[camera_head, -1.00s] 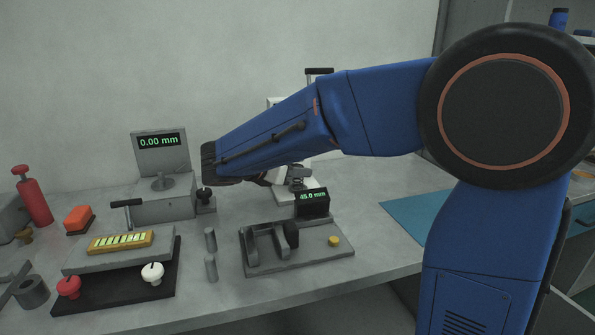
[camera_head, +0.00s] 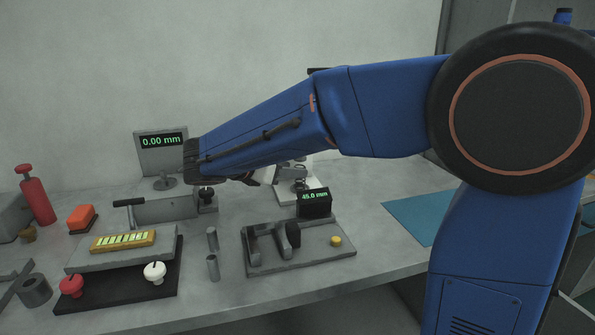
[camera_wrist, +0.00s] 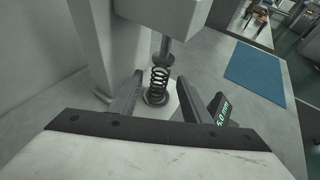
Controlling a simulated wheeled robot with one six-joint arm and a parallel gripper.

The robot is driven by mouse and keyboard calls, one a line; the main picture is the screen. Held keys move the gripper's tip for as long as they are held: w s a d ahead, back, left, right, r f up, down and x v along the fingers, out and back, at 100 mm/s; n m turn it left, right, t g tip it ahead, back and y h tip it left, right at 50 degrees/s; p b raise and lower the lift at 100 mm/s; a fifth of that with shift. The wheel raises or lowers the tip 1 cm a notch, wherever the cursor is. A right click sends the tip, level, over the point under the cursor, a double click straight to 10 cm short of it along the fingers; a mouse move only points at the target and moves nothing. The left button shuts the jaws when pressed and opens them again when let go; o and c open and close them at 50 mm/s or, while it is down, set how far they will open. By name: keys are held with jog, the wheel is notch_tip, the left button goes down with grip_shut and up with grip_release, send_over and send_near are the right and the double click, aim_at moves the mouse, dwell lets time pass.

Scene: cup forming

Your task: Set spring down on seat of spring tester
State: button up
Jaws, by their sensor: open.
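The spring (camera_wrist: 158,80), a dark coil, stands upright on the round seat (camera_wrist: 155,98) of the spring tester in the wrist view. The tester's plunger disc (camera_wrist: 163,58) hangs just above the spring's top, under a grey head block (camera_wrist: 165,14). My gripper (camera_wrist: 160,77) is open, with one finger on each side of the spring and visible gaps to it. In the head view my forearm hides most of the tester; its pale base (camera_head: 290,197) shows below the arm. The spring is hard to make out there.
A fixture with a "45.0 mm" display (camera_head: 314,203) stands in front of the tester. A gauge reading "0.00 mm" (camera_head: 162,141) is at the left, near my wrist. Two grey pins (camera_head: 212,266) stand beside the fixture. A blue mat (camera_head: 415,215) lies to the right.

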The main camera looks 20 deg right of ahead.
jog(key=v, duration=0.7)
jog(key=shift+a, duration=0.25)
jog(key=shift+s+r, duration=0.1)
jog(key=shift+s, duration=0.1)
